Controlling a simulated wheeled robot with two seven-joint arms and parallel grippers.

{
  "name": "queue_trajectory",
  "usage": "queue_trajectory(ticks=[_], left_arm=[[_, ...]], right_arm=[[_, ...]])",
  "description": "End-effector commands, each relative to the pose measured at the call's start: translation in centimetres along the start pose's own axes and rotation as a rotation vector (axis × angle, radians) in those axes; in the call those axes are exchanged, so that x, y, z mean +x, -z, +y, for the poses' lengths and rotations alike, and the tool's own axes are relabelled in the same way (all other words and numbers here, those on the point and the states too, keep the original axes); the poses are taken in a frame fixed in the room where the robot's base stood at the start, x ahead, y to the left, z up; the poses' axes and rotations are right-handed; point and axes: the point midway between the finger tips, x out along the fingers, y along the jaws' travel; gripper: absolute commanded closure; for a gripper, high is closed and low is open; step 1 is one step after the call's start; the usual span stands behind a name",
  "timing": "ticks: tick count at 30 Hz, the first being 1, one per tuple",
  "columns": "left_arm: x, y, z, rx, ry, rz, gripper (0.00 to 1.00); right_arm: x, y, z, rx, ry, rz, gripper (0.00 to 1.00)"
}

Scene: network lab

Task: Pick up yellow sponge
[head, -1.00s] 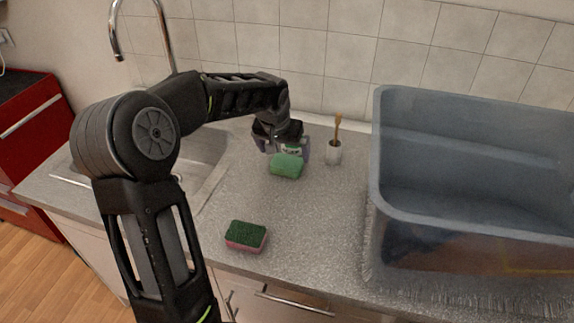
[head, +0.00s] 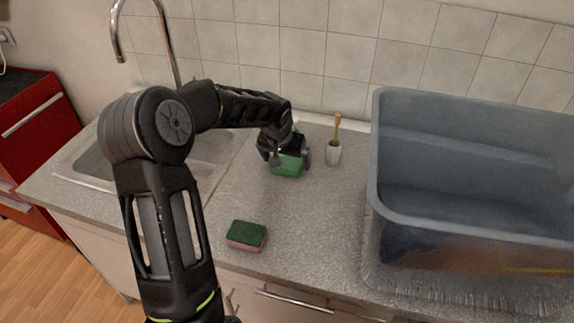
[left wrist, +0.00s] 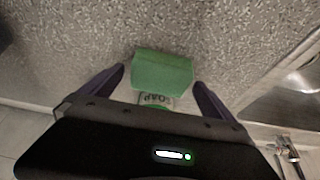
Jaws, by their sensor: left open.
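No sponge shows a clearly yellow face. A green sponge (head: 287,168) lies on the counter near the back wall, partly covered by my left gripper (head: 288,159) in the head view. In the left wrist view the green sponge (left wrist: 162,70) shows between and slightly ahead of the open fingers of my left gripper (left wrist: 158,84), with a gap on each side. A second sponge (head: 246,235), dark green on top and pink below, lies near the counter's front edge. My right gripper is not in view.
A bottle labelled SOAP (left wrist: 155,100) stands right behind the green sponge. A cup with a wooden-handled brush (head: 334,152) is to its right. A large grey bin (head: 372,190) fills the right; the sink (head: 88,172) is left. The middle counter is clear.

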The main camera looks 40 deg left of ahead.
Motion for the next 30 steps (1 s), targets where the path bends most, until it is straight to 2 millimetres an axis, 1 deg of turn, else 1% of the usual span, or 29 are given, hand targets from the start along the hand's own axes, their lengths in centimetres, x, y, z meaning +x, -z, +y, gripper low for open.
queue_trajectory(ticks=[5,27,30], left_arm=[[-0.02,0.0,0.01,0.0,0.0,0.0,0.01],[-0.03,0.0,0.01,0.0,0.0,0.0,0.61],[-0.03,0.0,0.01,0.0,0.0,0.0,0.61]], right_arm=[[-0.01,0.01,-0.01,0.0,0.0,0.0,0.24],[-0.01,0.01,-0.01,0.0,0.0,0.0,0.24],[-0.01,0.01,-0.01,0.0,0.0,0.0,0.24]])
